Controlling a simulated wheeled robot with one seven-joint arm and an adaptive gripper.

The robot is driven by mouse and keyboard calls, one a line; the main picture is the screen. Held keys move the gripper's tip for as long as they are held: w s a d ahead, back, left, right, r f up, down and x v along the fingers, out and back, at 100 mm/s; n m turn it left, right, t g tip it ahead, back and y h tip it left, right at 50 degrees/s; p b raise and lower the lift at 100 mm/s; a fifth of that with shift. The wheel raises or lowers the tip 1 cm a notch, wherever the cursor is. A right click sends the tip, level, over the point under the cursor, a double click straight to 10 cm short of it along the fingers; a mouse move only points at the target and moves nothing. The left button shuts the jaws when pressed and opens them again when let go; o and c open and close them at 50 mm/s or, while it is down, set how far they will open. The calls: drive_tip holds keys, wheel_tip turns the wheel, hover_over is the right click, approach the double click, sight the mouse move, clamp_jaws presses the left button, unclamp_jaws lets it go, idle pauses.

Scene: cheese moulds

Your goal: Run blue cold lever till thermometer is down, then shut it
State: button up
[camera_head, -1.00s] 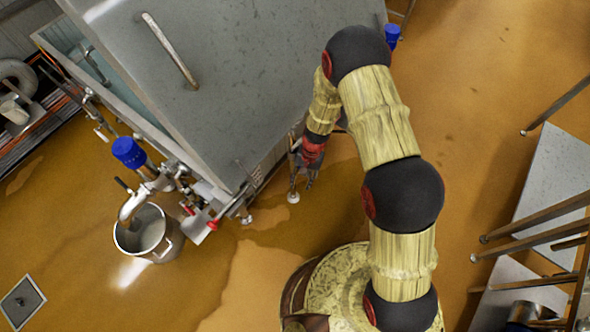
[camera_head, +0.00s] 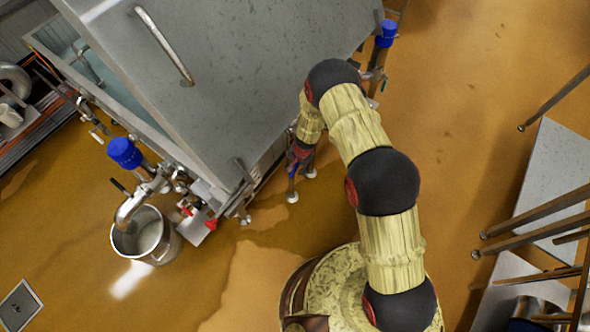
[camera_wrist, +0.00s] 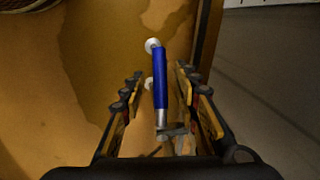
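The blue lever (camera_wrist: 160,78) stands between the two fingers of my gripper (camera_wrist: 160,90) in the wrist view. It has a blue grip on a metal stem. The fingers are spread apart, with a gap on each side of the lever. In the head view my gripper (camera_head: 299,160) is low beside the near edge of the big metal vat (camera_head: 235,75), and the blue lever is hard to make out there. I cannot pick out a thermometer or its reading in either view.
A metal bucket (camera_head: 148,238) stands on the wet floor under a spout at the left. A red-handled lever (camera_head: 211,224) and pipework (camera_head: 160,185) are along the vat's lower left. Metal racks (camera_head: 550,185) stand at the right.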

drive_tip(key=shift+w+f, duration=0.1)
drive_tip(key=shift+f, duration=0.25)
drive_tip(key=c, duration=0.8)
clamp_jaws()
